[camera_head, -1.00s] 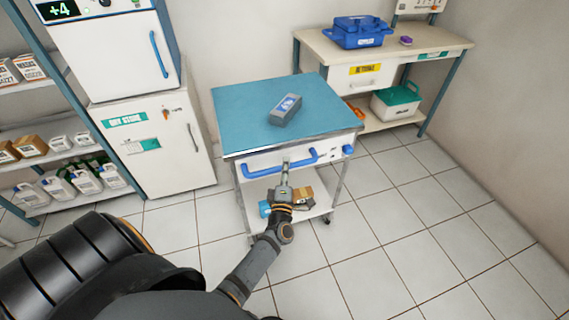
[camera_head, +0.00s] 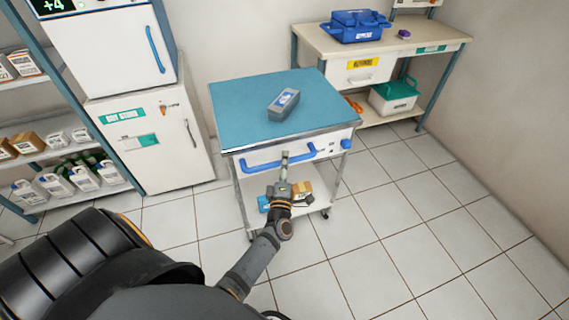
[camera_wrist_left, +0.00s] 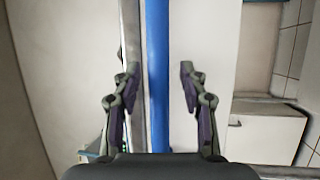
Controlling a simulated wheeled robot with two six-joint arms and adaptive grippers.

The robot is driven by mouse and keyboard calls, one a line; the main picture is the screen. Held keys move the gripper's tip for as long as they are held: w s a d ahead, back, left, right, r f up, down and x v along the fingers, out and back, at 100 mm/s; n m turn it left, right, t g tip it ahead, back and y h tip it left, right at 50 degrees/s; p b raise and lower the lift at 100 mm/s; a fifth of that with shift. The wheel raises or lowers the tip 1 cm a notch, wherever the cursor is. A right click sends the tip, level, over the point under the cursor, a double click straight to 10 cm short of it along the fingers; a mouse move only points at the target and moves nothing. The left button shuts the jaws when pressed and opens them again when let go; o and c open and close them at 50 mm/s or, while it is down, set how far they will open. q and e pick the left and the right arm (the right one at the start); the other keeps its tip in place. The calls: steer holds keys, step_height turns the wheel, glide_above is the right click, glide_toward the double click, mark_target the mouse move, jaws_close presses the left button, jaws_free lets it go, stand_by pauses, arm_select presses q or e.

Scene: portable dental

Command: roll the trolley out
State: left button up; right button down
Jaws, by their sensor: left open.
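The trolley (camera_head: 240,105) has a blue top, a white drawer front and a lower shelf, and stands on castors in the middle of the head view. A blue bar handle (camera_head: 262,167) runs along its front. My left gripper (camera_head: 285,156) is at the middle of this handle. In the left wrist view my left gripper (camera_wrist_left: 158,82) is open, and the blue handle (camera_wrist_left: 157,45) runs lengthwise between its two fingers with gaps on both sides. I cannot tell how deep the bar sits between them. My right gripper is not in view.
A grey device (camera_head: 283,105) lies on the trolley top. Boxes (camera_head: 302,188) sit on its lower shelf. A white cabinet (camera_head: 150,150) stands at left, a bench (camera_head: 420,43) at back right. Tiled floor (camera_head: 420,225) is clear in front and to the right.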

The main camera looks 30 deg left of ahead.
arm_select(q)
steer(key=v, duration=0.7)
steer(key=shift+s, duration=0.25)
steer(key=shift+d, duration=0.15)
steer(key=s+d+f+m+g+h, duration=0.1)
steer(key=s+d+f+m+h, duration=0.1)
steer(key=f+m, duration=0.35)
steer(key=s+d+f+m+g+h, duration=0.1)
steer(key=f+m+g+h, duration=0.15)
steer(key=f, duration=0.65)
steer(key=s+d+f+m+g+h, duration=0.1)
steer(key=s+d+f+m+h, duration=0.15)
steer(key=f, duration=0.45)
steer(key=s+a+f+m+g+h, duration=0.2)
steer(key=s+f+m+g, duration=0.45)
steer(key=s+f, duration=0.8)
steer(key=s+a+f+m+g, duration=0.2)
steer(key=s+f+m+g, duration=0.15)
steer(key=s, duration=0.45)
steer(key=s+a+f+m+g, duration=0.2)
steer(key=s+a+f, duration=0.1)
steer(key=s+f, duration=0.3)
steer(key=s+r+p, duration=0.3)
steer(key=r+p, duration=1.1)
steer(key=shift+s+r+y, duration=0.15)
steer(key=shift+r+y, duration=0.25)
